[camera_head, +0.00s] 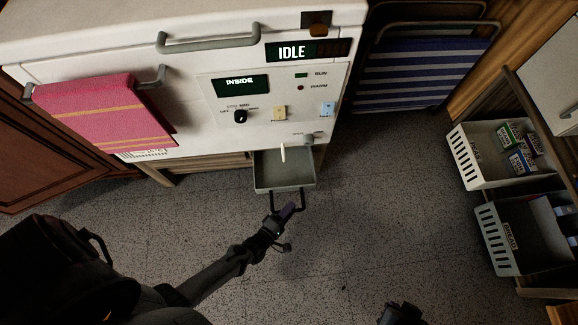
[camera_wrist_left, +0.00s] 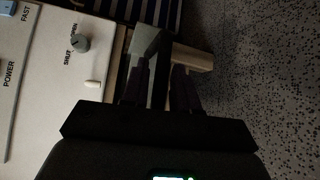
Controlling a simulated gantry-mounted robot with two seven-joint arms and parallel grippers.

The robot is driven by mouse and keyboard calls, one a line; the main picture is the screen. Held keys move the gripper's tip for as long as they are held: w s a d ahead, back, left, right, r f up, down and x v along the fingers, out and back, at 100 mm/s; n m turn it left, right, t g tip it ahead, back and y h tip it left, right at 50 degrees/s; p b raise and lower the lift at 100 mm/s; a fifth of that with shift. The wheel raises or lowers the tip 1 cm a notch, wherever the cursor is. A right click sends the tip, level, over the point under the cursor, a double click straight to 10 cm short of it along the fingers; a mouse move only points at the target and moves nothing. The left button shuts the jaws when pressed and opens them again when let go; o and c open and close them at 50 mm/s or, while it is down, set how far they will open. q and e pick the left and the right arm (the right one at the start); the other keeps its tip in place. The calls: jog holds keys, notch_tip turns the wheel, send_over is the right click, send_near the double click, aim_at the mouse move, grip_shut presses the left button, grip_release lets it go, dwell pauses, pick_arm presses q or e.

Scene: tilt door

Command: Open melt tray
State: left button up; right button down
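The melt tray (camera_head: 284,172) is a shallow grey tray sticking out of the lower front of the white appliance, with a dark loop handle (camera_head: 274,202) on its front. My left gripper (camera_head: 289,209) is at this handle, its fingertips overlapping the bar's right part. In the left wrist view its two dark fingers (camera_wrist_left: 160,85) stand apart, with part of the grey tray (camera_wrist_left: 149,42) beyond and between them. I cannot make out the handle between the fingers there. What may be my right gripper (camera_head: 400,313) shows only partly at the bottom edge, dark and unclear.
The white appliance (camera_head: 180,60) has a display reading IDLE (camera_head: 291,52) and a small shut/open knob (camera_wrist_left: 81,44) near the tray. A pink towel (camera_head: 100,108) hangs at left. White baskets (camera_head: 478,172) stand at right. The speckled floor before the tray is clear.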

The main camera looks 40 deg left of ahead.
pick_arm(q)
jog(key=shift+o, duration=0.5)
jog(key=shift+w+a, duration=0.15)
jog(key=shift+a, duration=0.05)
jog(key=shift+s+d+r+p, duration=0.15)
jog(key=shift+s+p, duration=0.2)
jog(key=shift+s, duration=0.25)
jog(key=s+r+p, duration=0.1)
jog(key=s+p, duration=0.2)
jog(key=s, duration=0.6)
jog(key=shift+s+a+r, duration=0.15)
jog(key=shift+s+a, duration=0.1)
jog(key=shift+a, duration=0.2)
